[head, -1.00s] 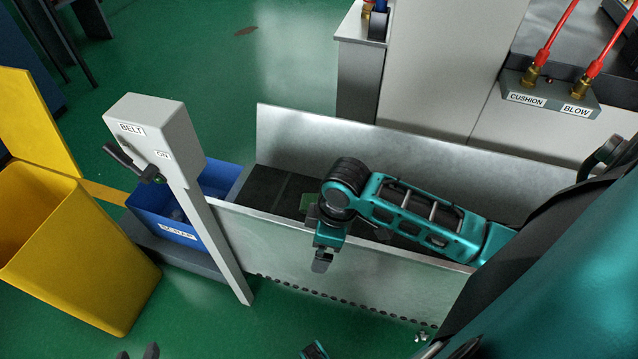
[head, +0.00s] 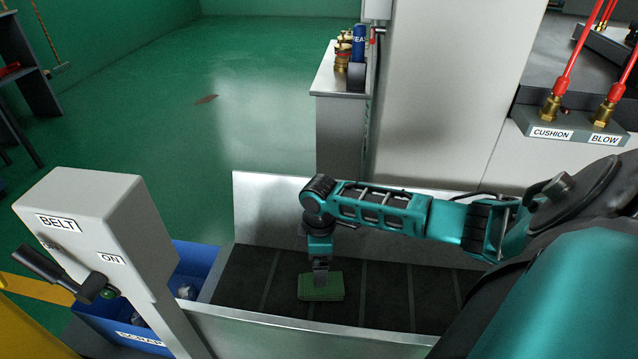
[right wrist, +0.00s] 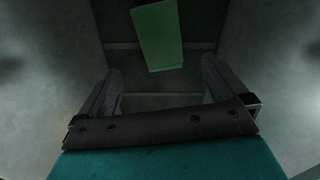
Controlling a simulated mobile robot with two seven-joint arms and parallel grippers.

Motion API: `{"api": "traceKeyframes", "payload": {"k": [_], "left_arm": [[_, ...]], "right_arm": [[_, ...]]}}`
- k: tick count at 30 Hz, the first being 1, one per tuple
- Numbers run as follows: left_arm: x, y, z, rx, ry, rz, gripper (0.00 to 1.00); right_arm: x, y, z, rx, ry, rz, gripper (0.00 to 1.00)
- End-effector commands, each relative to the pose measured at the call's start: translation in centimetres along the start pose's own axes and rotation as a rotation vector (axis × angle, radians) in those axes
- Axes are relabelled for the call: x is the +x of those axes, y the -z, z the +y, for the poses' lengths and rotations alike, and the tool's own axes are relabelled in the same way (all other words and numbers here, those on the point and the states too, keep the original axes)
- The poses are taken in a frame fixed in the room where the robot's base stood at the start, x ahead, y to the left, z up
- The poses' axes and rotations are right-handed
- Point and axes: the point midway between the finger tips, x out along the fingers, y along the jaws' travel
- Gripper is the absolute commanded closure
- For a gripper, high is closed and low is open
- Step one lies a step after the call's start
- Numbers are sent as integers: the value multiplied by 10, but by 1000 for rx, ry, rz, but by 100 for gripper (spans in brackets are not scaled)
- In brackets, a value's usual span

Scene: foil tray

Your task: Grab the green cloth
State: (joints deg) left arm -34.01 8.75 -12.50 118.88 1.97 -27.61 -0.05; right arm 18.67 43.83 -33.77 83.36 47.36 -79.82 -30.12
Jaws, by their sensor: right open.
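The green cloth (head: 321,287) lies folded on the dark belt (head: 390,287), between the metal side walls. In the right wrist view the cloth (right wrist: 158,36) lies beyond the open fingers, a little left of the middle. My right gripper (head: 320,281) points down over the belt at the cloth's back edge in the head view. In the right wrist view its two fingers (right wrist: 161,85) are spread with nothing between them. I cannot tell whether a fingertip touches the cloth. My left gripper is not in view.
The metal far wall (head: 262,205) and near wall (head: 250,335) enclose the belt. A grey BELT post (head: 100,225) with a lever stands at the left, next to a blue SCRAP bin (head: 195,262). A machine with CUSHION and BLOW fittings (head: 570,130) stands at the right.

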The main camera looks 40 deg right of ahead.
Motion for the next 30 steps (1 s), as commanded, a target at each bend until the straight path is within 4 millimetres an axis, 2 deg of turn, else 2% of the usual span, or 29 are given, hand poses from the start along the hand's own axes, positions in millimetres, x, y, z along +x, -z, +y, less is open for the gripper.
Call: {"api": "traceKeyframes", "payload": {"k": [1,3,13,18,21,29,30], "left_arm": [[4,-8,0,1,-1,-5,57],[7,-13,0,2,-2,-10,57],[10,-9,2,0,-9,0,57],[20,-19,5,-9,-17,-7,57],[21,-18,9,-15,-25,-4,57],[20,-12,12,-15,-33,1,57],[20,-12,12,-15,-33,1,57]], "right_arm": [[14,0,0,1,1,-2,0],[25,0,0,1,0,-1,0],[48,-2,-1,0,0,-1,0],[75,-8,-3,1,1,-2,0],[88,-7,-2,-1,0,-1,0],[89,-7,-2,-1,-2,0,0],[89,-7,-2,-1,-2,0,3]]}}
